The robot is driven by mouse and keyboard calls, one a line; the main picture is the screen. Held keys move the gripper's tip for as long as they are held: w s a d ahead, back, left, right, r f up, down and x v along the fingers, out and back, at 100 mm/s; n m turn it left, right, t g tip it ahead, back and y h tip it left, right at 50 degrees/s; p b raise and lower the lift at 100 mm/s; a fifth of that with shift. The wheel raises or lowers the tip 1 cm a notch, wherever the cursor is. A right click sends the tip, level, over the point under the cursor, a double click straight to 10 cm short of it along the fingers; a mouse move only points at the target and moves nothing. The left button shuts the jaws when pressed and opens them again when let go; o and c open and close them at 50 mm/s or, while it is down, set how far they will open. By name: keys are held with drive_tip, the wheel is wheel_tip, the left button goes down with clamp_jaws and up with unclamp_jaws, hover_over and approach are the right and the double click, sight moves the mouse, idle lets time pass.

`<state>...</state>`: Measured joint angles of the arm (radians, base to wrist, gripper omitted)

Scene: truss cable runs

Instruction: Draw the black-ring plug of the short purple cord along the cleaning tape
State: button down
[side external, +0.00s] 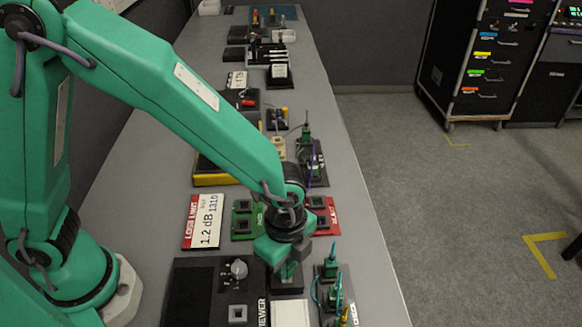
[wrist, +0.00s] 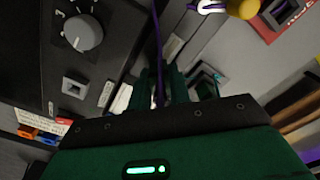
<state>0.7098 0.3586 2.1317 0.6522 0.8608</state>
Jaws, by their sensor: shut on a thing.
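My gripper (side external: 287,278) points down between the black viewer box and a small stand with teal cords. In the wrist view my gripper (wrist: 178,88) has its dark green fingers closed, and a purple cord (wrist: 158,45) runs down to them. The plug at the cord's end is hidden by the fingers, and its black ring does not show. A purple cord (side external: 312,160) also shows at a black stand farther back in the side view. A white block (side external: 290,314) lies just in front of my gripper; I cannot tell whether it is the cleaning tape.
The viewer box (side external: 205,295) has a grey dial (side external: 239,269). The teal-cord stand (side external: 333,292) is close on the right. A green plate (side external: 246,219), a red plate (side external: 322,216) and a loss limit card (side external: 203,222) lie behind. The bench's right edge is clear.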

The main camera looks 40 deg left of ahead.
drive_tip(key=shift+w+a, duration=1.1)
drive_tip(key=shift+a, duration=0.05)
idle(3.3)
drive_tip(key=shift+r, duration=0.2)
drive_tip(key=shift+r, duration=2.6)
